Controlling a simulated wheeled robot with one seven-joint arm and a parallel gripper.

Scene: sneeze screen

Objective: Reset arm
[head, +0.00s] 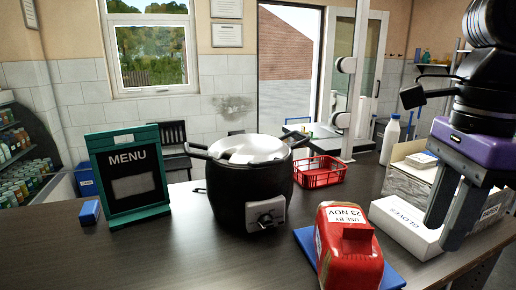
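My gripper (444,232) hangs from the arm at the right side of the head view, with a purple body and two grey fingers pointing down. The fingers stand apart, with nothing visible between them. They show in front of a white glove box (400,228), and I cannot tell how high they are above it. The arm is bent, its dark upper links reaching the top right corner.
On the dark counter (150,250) stand a menu board (128,178), a black pot with a silver lid (250,185), a red basket (320,172) and a red package (347,248) on a blue board (393,278). A white bottle (390,140) and cardboard box (408,180) are near the arm.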

